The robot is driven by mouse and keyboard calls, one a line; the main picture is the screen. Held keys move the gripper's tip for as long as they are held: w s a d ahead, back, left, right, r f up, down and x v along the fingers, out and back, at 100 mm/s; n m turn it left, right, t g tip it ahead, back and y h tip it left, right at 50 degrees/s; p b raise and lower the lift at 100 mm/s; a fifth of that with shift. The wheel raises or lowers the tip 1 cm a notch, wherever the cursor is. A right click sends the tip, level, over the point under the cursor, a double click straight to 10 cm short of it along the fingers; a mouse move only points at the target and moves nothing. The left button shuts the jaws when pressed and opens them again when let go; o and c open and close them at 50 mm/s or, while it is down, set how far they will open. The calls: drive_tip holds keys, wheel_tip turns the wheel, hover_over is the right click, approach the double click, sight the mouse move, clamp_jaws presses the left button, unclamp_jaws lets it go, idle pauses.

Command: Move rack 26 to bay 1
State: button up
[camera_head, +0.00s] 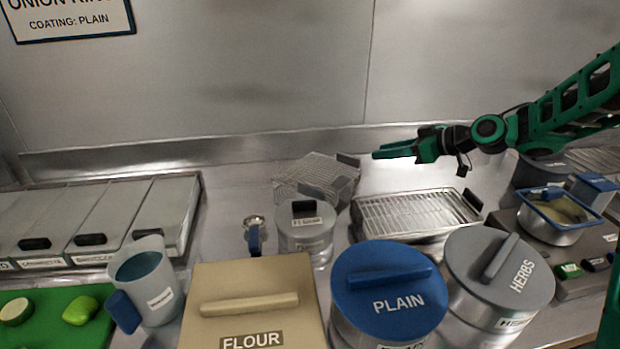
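A wire rack lies on a metal tray (415,235) right of centre; its grid (410,212) is level. Mesh racks (318,172) lie tilted or stacked at the back centre, with dark handles. I cannot read a number 26 on any rack, and no bay 1 marking is legible. My gripper (380,152) reaches in from the right, pointing left, above the counter behind the tray. It appears to hold nothing. Its fingers are seen edge-on, so their opening is unclear.
A flour box (255,275), a blue-lidded PLAIN tub (390,265) and a HERBS tub (480,255) crowd the front. A grey lidded pot (305,230) stands behind them. A jug (150,285) and lidded trays (165,205) are left. A blue-rimmed pan (562,212) is right.

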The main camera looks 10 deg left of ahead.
drive_tip(key=shift+y, duration=0.6)
drive_tip(key=x, duration=0.8)
drive_tip(key=shift+s+a+r, duration=0.25)
drive_tip(key=shift+a+r, duration=0.05)
drive_tip(key=shift+r, duration=0.1)
drive_tip(key=shift+s+x, duration=0.15)
drive_tip(key=shift+x, duration=1.2)
drive_tip(key=shift+s+x, duration=0.15)
drive_tip(key=shift+x, duration=1.15)
drive_tip(key=shift+a+r, duration=0.1)
drive_tip(key=shift+a, duration=0.05)
clamp_jaws()
